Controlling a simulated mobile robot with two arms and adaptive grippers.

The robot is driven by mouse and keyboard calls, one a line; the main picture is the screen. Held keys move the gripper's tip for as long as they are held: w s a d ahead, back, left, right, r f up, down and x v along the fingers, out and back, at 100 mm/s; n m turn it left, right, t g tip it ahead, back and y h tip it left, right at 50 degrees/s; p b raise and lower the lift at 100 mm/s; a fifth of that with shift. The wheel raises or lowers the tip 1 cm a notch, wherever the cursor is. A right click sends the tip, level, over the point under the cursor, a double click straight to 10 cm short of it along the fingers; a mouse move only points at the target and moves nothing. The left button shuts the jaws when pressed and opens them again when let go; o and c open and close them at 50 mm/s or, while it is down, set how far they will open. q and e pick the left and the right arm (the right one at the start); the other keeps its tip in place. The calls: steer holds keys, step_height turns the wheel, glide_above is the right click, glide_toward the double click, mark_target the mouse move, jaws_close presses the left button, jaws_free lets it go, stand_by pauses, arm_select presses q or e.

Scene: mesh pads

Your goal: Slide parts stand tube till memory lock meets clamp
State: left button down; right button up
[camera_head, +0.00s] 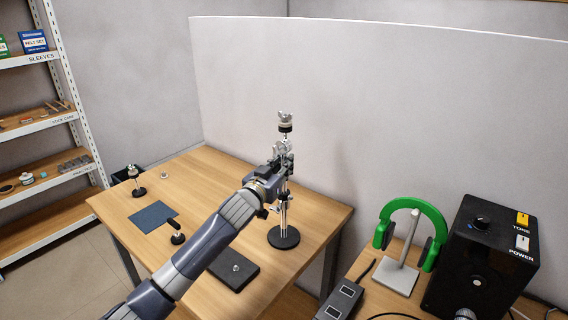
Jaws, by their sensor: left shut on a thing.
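The parts stand has a round black base (284,238) on the wooden table and an upright chrome tube (283,212). A small silver and black piece (285,120) tops the stand. My left gripper (283,165) reaches in from the lower left and is shut on the stand's upper tube, well above the base. A dark collar or clamp (285,197) shows on the tube below the gripper. I cannot tell the memory lock from the clamp at this size, and the gripper hides part of the tube.
The wooden table (190,172) also bears a dark blue mat (153,214), a dark pad (234,268), a small black-based stand (137,185) and a black knob-like tool (177,237). Green headphones (420,215) and a black amplifier box (485,255) stand at right. A pale panel (380,110) rises behind.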

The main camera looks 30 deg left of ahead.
arm_select(q)
steer(key=c, duration=1.7)
jaws_free()
steer(key=shift+f, duration=0.3)
steer(key=shift+o, duration=0.9)
steer(key=shift+s+r, duration=0.1)
steer(key=shift+r, duration=0.05)
steer(key=s+d, duration=0.1)
steer(key=s, duration=1.1)
steer(key=shift+d, duration=0.25)
